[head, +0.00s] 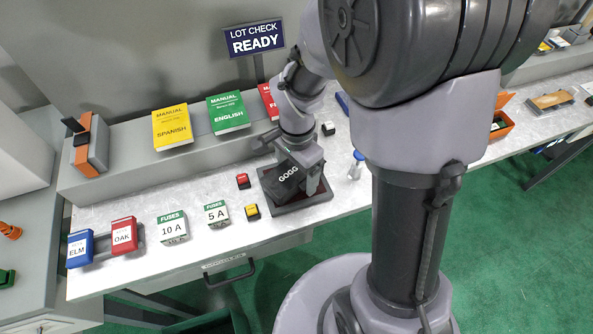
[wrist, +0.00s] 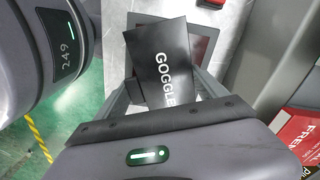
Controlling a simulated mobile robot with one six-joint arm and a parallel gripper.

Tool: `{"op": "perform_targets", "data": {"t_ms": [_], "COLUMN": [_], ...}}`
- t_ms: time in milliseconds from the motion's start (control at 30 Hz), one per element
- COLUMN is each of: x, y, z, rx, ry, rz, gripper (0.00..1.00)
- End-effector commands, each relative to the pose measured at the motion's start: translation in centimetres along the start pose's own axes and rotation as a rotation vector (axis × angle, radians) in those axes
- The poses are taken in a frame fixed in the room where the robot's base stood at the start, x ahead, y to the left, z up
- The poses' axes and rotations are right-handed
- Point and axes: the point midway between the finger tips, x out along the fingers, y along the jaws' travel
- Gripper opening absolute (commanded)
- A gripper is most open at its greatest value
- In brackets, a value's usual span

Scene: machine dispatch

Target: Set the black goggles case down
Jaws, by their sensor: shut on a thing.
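The black goggles case (head: 287,181), with white lettering, is between the fingers of my gripper (head: 300,184) in the head view. It also shows in the wrist view (wrist: 163,55), where my gripper (wrist: 165,88) is shut on it. The case is over a dark shallow tray (head: 296,208) on the grey bench top. It sits turned relative to the tray's edges. Whether its underside touches the tray floor I cannot tell. The tray's rim shows behind the case in the wrist view (wrist: 207,30).
Left of the tray are a red block (head: 243,181), a yellow block (head: 252,212) and fuse boxes labelled 5 A (head: 216,213) and 10 A (head: 172,227). Manuals (head: 228,114) lean on the raised ledge behind. A small bottle (head: 356,165) stands right of the tray.

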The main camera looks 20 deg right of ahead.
Motion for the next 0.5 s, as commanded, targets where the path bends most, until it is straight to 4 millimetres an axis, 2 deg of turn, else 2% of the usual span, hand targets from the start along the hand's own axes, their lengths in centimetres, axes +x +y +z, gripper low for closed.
{"op": "perform_targets", "data": {"t_ms": [33, 67, 133, 167, 367, 467, 500], "x": [0.3, 0.3, 0.2, 0.2, 0.1, -1.1, -2.0], "y": [0.0, 0.0, 0.0, 0.0, 0.0, 0.0, -0.1], "z": [0.0, 0.0, 0.0, 0.0, 0.0, 0.0, -0.1], "rx": [0.0, 0.0, 0.0, 0.0, 0.0, 0.0, 0.0], "ry": [0.0, 0.0, 0.0, 0.0, 0.0, 0.001, 0.002], "rz": [0.0, 0.0, 0.0, 0.0, 0.0, -0.001, -0.003], "gripper": [0.3, 0.83, 0.97, 1.0, 1.0, 1.0, 1.0]}}
